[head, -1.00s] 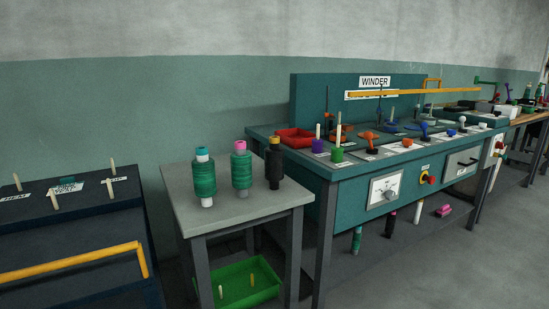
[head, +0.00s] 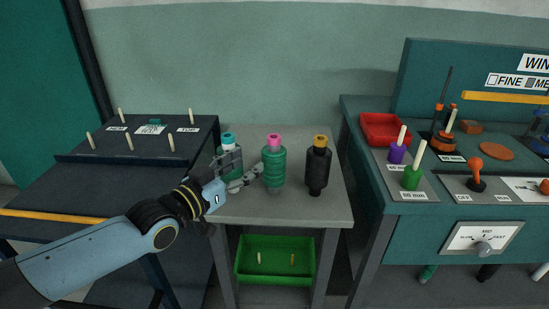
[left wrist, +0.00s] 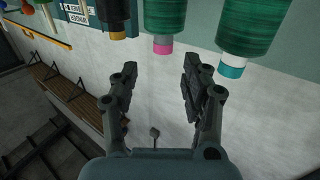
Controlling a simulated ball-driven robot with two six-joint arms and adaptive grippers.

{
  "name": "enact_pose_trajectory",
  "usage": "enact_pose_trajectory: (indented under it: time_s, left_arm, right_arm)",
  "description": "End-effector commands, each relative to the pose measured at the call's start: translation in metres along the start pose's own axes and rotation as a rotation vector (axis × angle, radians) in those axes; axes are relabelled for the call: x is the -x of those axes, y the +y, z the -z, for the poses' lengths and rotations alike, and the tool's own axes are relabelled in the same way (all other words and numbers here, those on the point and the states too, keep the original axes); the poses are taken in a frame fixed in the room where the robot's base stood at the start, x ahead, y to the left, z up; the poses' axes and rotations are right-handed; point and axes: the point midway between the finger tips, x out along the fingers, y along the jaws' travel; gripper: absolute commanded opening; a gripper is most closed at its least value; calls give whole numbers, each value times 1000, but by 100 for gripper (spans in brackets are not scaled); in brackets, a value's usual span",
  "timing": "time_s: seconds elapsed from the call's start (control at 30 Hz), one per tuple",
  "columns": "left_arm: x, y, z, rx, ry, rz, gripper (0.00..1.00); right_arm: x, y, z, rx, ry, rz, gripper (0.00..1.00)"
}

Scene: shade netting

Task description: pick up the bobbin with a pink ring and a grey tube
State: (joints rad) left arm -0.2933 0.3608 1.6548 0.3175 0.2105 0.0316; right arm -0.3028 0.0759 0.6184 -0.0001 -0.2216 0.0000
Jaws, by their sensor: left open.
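The bobbin with the pink ring (head: 274,163) stands upright in the middle of a row on the small grey table. It carries green thread, with the pink ring at its top and a little grey tube at its foot. It also shows in the left wrist view (left wrist: 164,18), upside down, beyond the fingers. My left gripper (head: 248,166) is open and empty, just left of this bobbin and in front of the blue-ringed one. In the left wrist view the open fingers (left wrist: 158,82) point towards the row, with nothing between them. My right gripper is not in view.
A green bobbin with a blue ring (head: 229,140) stands left, partly hidden by my gripper. A black bobbin with an orange ring (head: 318,168) stands right. The grey table (head: 290,210) is clear in front. A green bin (head: 275,274) sits below; the winder bench is right.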

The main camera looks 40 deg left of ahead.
Motion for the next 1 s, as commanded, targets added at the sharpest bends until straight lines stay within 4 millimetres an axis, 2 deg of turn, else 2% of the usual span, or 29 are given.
enact_pose_trajectory:
  time_s: [0.07,0.3,0.47,0.8,1.0]
  left_arm:
    - [-11,-1,8,3,30,-2,47]
    - [-49,-1,6,2,31,-2,47]
    - [-59,-1,7,2,29,-2,47]
    - [-96,-2,0,3,28,0,47]
    - [-107,-3,4,2,25,0,47]
  right_arm:
    - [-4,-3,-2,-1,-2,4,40]
    - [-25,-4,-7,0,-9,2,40]
    - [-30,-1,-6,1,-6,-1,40]
    - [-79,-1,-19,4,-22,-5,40]
    - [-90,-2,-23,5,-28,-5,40]
